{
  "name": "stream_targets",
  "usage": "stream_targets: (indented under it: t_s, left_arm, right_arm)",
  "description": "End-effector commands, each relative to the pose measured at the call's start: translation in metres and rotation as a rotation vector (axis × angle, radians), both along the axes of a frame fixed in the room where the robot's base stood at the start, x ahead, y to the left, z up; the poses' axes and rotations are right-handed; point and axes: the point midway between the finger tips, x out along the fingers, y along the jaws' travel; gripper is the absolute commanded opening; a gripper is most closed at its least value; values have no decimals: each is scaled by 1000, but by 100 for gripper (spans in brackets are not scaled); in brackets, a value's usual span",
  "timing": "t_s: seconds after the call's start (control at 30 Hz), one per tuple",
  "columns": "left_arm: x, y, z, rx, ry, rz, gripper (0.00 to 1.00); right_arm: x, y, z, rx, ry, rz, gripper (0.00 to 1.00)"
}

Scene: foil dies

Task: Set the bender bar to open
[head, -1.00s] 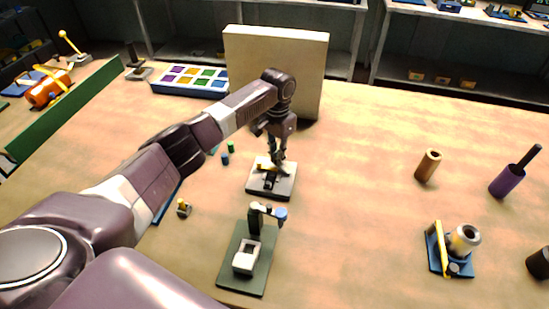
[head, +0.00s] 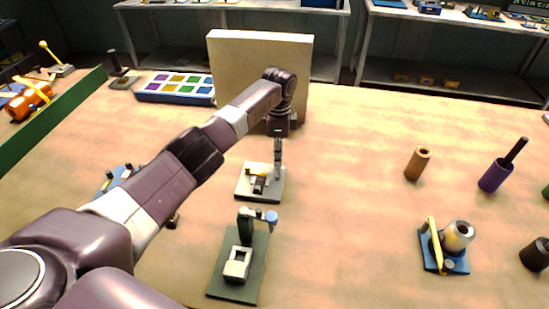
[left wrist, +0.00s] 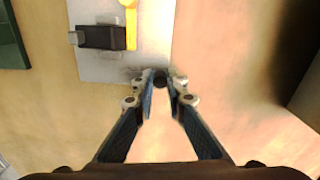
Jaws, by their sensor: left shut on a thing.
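The bender is a pale plate (head: 262,195) on the table with a dark block (head: 259,184) and a yellow bar (head: 257,167). In the left wrist view its plate (left wrist: 100,66), dark block (left wrist: 102,37) and yellow bar (left wrist: 131,25) show at the upper left. My left gripper (head: 278,171) points down at the plate's far right edge. How the knob joins the bar is hidden. My right gripper is out of view.
A green-based device (head: 236,286) stands in front of the bender. A tall beige panel (head: 260,50) stands behind, and a colored-square tray (head: 175,98) lies back left. A brown cylinder (head: 417,164) and a blue-based fixture (head: 430,262) stand right. Table right of the bender is clear.

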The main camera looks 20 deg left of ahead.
Motion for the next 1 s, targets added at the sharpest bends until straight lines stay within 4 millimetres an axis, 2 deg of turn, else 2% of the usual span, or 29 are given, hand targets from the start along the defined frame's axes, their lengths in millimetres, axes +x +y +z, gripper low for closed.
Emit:
stream_targets:
  t_s: [0.3,0.87,0.9,1.0]
  left_arm:
    - [3,-7,2,0,-4,-123,0]
    - [4,-8,2,-1,-6,-148,0]
    - [4,-8,2,-1,-6,-148,16]
    - [4,-8,2,-1,-5,-147,28]
  right_arm:
    - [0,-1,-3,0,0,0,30]
    - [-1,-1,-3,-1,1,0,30]
    - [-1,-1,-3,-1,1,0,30]
    - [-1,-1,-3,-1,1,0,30]
